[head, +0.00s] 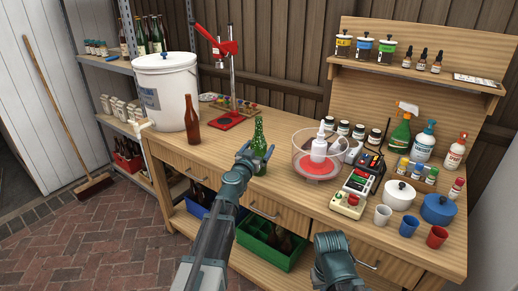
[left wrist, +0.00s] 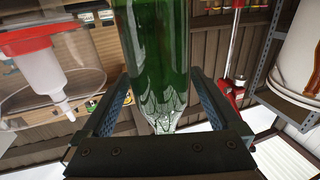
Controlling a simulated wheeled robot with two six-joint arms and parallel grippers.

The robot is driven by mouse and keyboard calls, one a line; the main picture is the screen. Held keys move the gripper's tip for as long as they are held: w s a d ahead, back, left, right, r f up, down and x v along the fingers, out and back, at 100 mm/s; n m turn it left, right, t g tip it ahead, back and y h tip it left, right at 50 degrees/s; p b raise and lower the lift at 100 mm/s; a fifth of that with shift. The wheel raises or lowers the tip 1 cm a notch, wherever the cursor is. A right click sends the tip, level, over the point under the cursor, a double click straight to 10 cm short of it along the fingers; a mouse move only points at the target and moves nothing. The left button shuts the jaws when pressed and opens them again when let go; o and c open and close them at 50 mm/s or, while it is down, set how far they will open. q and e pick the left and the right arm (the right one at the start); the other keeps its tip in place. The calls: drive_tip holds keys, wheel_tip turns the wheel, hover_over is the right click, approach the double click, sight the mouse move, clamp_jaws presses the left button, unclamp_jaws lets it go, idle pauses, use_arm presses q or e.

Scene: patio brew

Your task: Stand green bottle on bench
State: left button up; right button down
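The green bottle (head: 259,135) stands upright at the front of the wooden bench (head: 225,148), its base apparently on the top. My left gripper (head: 257,152) is open at the bottle, one finger on each side of its body. In the left wrist view, the green bottle (left wrist: 160,50) fills the space between the tips of the left gripper (left wrist: 160,85). Both pads show, with gaps beside the glass lower down. Whether a tip touches the glass is hard to tell. Part of my right arm shows at the bottom, but its gripper does not.
A brown bottle (head: 192,122) stands left of the green one. A clear bowl (head: 300,160) with a white bottle (head: 320,148) is to the right. A red capper (head: 228,120) and white bucket (head: 165,90) stand behind. A green crate (head: 262,256) sits below the bench.

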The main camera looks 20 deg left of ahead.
use_arm(q)
drive_tip(key=shift+r, duration=0.1)
drive_tip(key=shift+s, duration=0.15)
drive_tip(key=s+a, duration=0.1)
drive_tip(key=s, duration=1)
drive_tip(key=shift+s, duration=0.35)
